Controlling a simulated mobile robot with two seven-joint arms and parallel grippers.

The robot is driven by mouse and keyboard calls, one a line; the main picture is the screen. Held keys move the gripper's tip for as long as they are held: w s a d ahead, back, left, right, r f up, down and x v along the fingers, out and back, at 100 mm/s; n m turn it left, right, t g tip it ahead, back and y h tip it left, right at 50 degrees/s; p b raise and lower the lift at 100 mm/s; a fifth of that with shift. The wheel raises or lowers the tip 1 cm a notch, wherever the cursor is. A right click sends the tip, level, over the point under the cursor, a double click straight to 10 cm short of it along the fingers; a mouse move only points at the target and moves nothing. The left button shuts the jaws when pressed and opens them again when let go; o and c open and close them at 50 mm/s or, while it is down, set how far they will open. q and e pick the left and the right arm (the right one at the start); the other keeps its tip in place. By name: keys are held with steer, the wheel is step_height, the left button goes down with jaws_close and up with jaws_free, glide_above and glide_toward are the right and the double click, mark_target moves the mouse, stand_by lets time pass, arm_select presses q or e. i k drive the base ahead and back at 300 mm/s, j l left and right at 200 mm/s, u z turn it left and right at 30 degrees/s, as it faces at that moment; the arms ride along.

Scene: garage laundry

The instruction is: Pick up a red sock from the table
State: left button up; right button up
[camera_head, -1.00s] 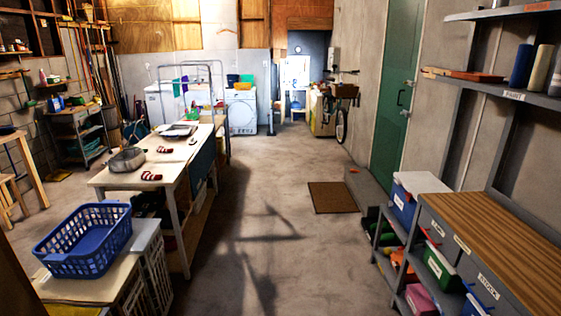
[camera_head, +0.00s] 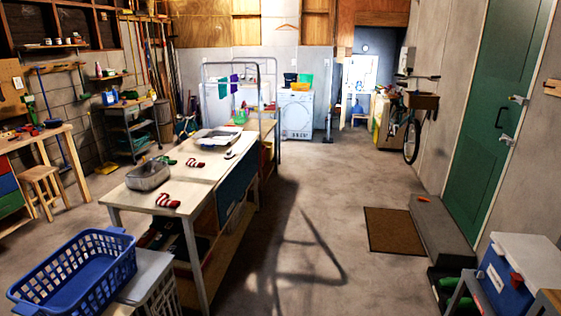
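The long white table (camera_head: 130,198) stands left of centre. A red sock with light bands (camera_head: 168,200) lies near its front edge. A second red sock (camera_head: 195,162) lies farther back, beside a small green item (camera_head: 168,160). A grey metal basin (camera_head: 148,177) sits at the table's left edge, and a tray (camera_head: 217,139) lies toward the far end. Neither of my grippers is in view.
A blue laundry basket (camera_head: 72,270) stands on a hamper at the front left. Open concrete floor (camera_head: 300,230) lies right of the table, with a brown mat (camera_head: 393,231) and a grey step (camera_head: 440,232) beyond. A blue cooler box (camera_head: 510,283) is at the lower right.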

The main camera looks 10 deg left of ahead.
mark_target(161, 200)
steer(key=i+u, duration=0.2)
steer(key=i, duration=0.6)
steer(key=i+l+u, duration=0.2)
steer(key=i, duration=0.6)
steer(key=i+u, duration=0.25)
steer(key=i, duration=1.3)
steer(key=i+j+z, duration=0.1)
steer(key=z, duration=6.95)
